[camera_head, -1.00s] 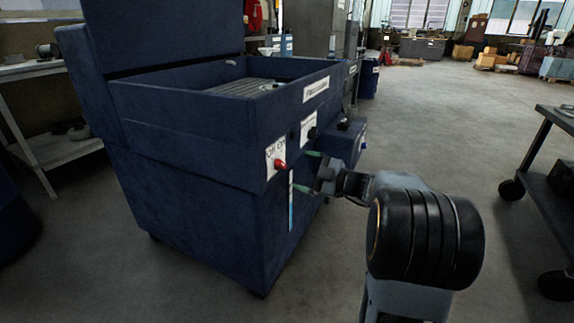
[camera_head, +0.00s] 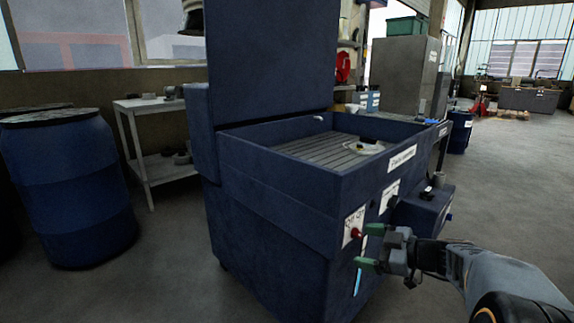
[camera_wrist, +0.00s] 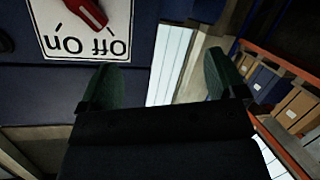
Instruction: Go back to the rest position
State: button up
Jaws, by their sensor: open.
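My gripper (camera_head: 370,247) is open and empty at the right front of a blue parts washer (camera_head: 270,220), with its green fingertips near the front face. In the wrist view my gripper (camera_wrist: 162,85) shows two green fingers spread apart with nothing between them. A red switch (camera_head: 355,232) on a white label sits just left of the fingertips; the red switch also shows at the top left of the wrist view (camera_wrist: 88,10), beside the fingers. I cannot tell whether a finger touches the washer.
The washer's lid stands raised, and a round part (camera_head: 367,147) lies in its basin. A blue drum (camera_head: 66,190) and a shelf table (camera_head: 150,160) stand at the left. A small blue box (camera_head: 424,207) juts from the washer near my gripper.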

jog(key=s+a+r+m+g+h+p, duration=0.6)
jog(key=s+r+p, duration=0.5)
jog(key=r+p, duration=0.45)
jog(key=s+r+m+h+p, duration=0.2)
jog(key=s+r+m+p, duration=0.1)
jog(key=p, duration=0.5)
jog(key=s+d+r+m+h+p, duration=0.1)
jog(key=s+r+m+h+p, duration=0.2)
jog(key=r+m+p, duration=0.2)
notch_tip(320, 180, up, 3)
jog(key=p, duration=0.3)
jog(key=shift+m+t+h+p, duration=0.3)
jog(key=shift+p, duration=0.1)
jog(key=shift+d, duration=0.1)
